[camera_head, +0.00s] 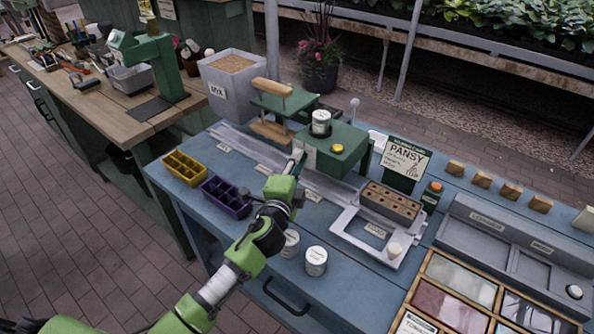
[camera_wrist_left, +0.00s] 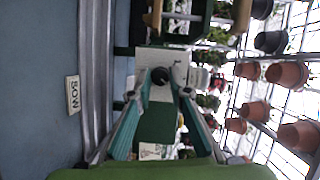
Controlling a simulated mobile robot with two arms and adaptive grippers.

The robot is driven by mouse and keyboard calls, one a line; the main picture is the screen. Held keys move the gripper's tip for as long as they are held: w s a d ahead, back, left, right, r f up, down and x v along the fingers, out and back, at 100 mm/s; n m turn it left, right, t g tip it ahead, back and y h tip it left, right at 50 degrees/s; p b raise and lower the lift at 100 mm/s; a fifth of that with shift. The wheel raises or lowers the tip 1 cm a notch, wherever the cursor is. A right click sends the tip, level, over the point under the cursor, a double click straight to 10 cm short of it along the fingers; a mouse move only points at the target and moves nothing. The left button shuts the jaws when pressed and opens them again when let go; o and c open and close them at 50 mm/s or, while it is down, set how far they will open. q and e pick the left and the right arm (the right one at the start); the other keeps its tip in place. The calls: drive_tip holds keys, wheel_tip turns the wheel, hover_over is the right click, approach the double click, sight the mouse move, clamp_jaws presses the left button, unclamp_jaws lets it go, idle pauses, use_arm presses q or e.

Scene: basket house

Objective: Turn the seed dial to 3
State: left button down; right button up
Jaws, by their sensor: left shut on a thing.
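The green seeder (camera_head: 338,150) stands on the blue bench, with a white canister (camera_head: 321,122) and a yellow button (camera_head: 337,148) on top. My left gripper (camera_head: 297,156) is at the seeder's left face. In the left wrist view, the seed dial is a small dark round knob (camera_wrist_left: 160,75) on a pale plate (camera_wrist_left: 155,57). The fingertips of my left gripper (camera_wrist_left: 162,82) are closed around the knob from both sides. The marks on the plate are too small to read, so the dial's setting cannot be told. My right gripper is out of view.
On the bench are a yellow tray (camera_head: 184,166), a purple tray (camera_head: 226,196) and white pots (camera_head: 316,261). A PANSY sign (camera_head: 404,160) stands right of the seeder. A brown plug tray (camera_head: 390,203) sits in a white frame. A MIX bin (camera_head: 230,85) stands behind.

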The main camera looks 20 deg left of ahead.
use_arm(q)
drive_tip(key=shift+f+m+t+b, duration=0.1)
drive_tip(key=shift+m+t+b, duration=0.2)
drive_tip(key=shift+m+b, duration=0.6)
drive_tip(key=c, duration=1.9)
unclamp_jaws()
drive_tip(key=s, duration=1.2)
drive_tip(key=shift+d, duration=0.3)
